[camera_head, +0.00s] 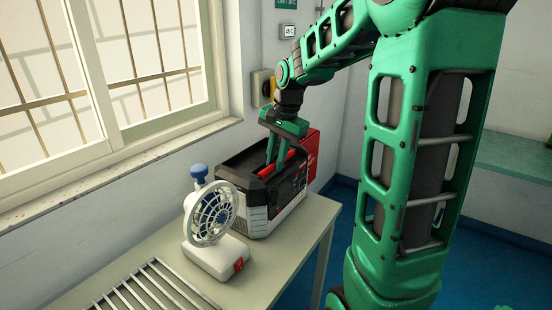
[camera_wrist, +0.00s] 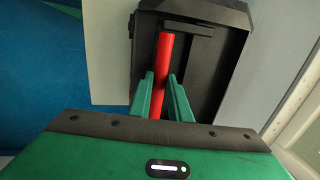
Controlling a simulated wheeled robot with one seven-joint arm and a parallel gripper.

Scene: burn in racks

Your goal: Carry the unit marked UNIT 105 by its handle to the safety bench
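A black and grey box-shaped unit (camera_head: 257,209) with a red handle (camera_head: 265,171) along its top stands upright on the table (camera_head: 117,262). No unit number is legible on it. My gripper (camera_head: 277,156) points down at the handle. In the wrist view, the red handle (camera_wrist: 164,52) runs between the two green fingers of my gripper (camera_wrist: 161,76), over the dark top of the unit (camera_wrist: 205,70). The fingertips are close on both sides of the handle. I cannot tell whether they press on it. The safety bench cannot be identified for certain.
A white fan (camera_head: 211,215) with a blue knob stands just in front of the unit. A metal slatted rack (camera_head: 150,290) lies at the table's front. A red panel (camera_head: 312,155) is behind the unit. A pale green surface (camera_head: 510,158) is at the far right. The window wall is close on the left.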

